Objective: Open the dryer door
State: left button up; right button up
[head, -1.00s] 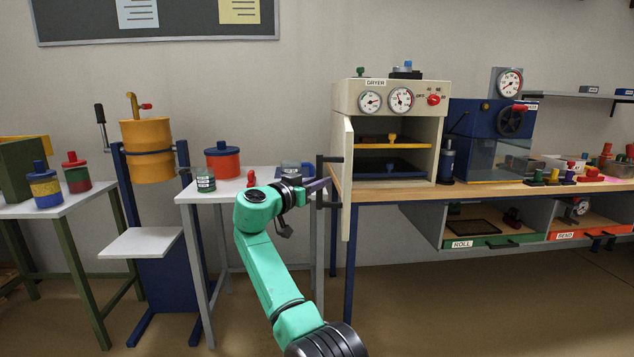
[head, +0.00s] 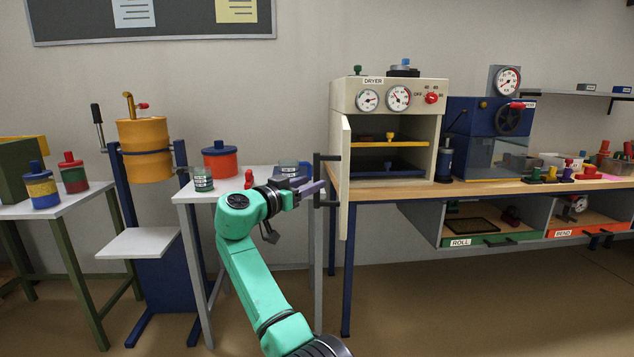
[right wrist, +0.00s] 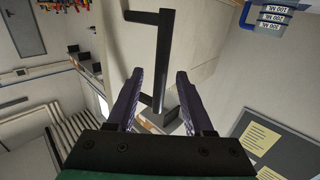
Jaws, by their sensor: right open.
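The dryer (head: 390,97) is a cream box on the wooden bench, with its front open. Its door (head: 345,185) stands swung out toward me at the left side, seen nearly edge-on. The black door handle (head: 317,180) is on the door's left face; it also shows in the right wrist view (right wrist: 162,60). My right gripper (head: 314,188) is at the handle. In the right wrist view its dark fingers (right wrist: 157,85) are apart, with the lower part of the handle showing between them; contact cannot be told. My left gripper is not in view.
Inside the dryer are a yellow tray (head: 392,144) and a blue tray (head: 388,169). A white table (head: 215,189) with jars stands left of the door, close to my right arm. A blue machine (head: 487,140) stands right of the dryer.

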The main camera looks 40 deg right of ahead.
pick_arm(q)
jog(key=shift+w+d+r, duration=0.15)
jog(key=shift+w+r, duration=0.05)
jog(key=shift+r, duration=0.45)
pick_arm(e)
jog(key=v, duration=1.1)
jog(key=shift+r, duration=0.1)
